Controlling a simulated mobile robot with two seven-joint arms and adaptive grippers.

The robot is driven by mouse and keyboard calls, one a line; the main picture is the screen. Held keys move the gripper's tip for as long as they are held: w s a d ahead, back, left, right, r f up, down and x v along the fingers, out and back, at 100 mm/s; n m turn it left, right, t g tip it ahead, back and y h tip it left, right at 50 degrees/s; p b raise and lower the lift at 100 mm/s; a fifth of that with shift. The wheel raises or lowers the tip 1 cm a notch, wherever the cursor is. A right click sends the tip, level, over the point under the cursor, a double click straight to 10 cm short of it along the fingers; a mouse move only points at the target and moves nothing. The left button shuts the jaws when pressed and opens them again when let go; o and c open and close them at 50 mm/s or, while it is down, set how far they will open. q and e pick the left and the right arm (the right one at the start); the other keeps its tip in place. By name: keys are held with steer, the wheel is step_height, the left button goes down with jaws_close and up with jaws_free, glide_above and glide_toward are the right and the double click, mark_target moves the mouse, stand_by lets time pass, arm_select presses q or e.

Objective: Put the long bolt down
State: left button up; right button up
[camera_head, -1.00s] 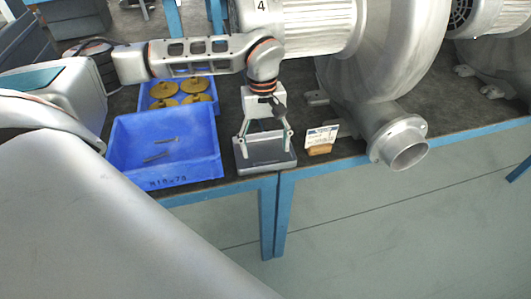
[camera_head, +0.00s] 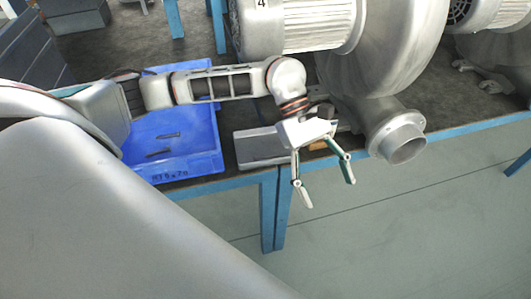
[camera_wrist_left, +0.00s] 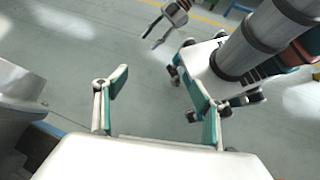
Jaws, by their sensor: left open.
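Two dark bolts lie in the blue bin, an upper bolt (camera_head: 167,135) and a lower bolt (camera_head: 158,153). I cannot tell whether either is the long bolt. The grey tray (camera_head: 262,160) stands at the bench edge, right of the bin, and no bolt shows on it. My left gripper (camera_head: 328,194) is open and empty, to the right of the tray and past the bench's front edge. Its parted fingers also show in the left wrist view (camera_wrist_left: 165,95) over the floor. My right gripper (camera_wrist_left: 153,36) shows small at the top of that view, its fingers apart and empty.
The blue bin (camera_head: 205,165) sits at the bench's front, partly behind my left arm. A large grey blower (camera_head: 385,60) stands right of the tray, its outlet pipe (camera_head: 405,150) near my left gripper. The floor (camera_head: 400,235) before the bench is clear.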

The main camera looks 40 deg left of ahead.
arm_select(q)
steer(key=s+d+r+n+t+h, duration=0.25)
steer(key=d+r+n+h, duration=0.35)
steer(key=d+n+h, duration=0.5)
steer(key=w+a+f+n+t+y, duration=0.25)
steer(key=w+n+t, duration=0.45)
steer(key=n+t, duration=0.9)
steer(key=w+a+f+n+t+y, duration=0.1)
steer(key=a+f+n+y, duration=0.6)
steer(key=n, duration=0.7)
steer(key=s+a+f+n+g+y, duration=0.1)
steer(key=s+a+f+n+y, duration=0.1)
steer(key=s+a+f+n, duration=0.2)
steer(key=s+a+f+n+g+y, duration=0.2)
steer(key=s+a+f+n+y, duration=0.1)
steer(key=f, duration=0.8)
steer(key=s+a+f+n+g+y, duration=0.2)
steer(key=s+a+f+n, duration=0.3)
steer(key=s+f+n, duration=0.2)
steer(key=shift+f+n+y, duration=0.35)
steer(key=shift+f+n, duration=0.05)
steer(key=shift+f, duration=0.15)
steer(key=shift+s, duration=0.1)
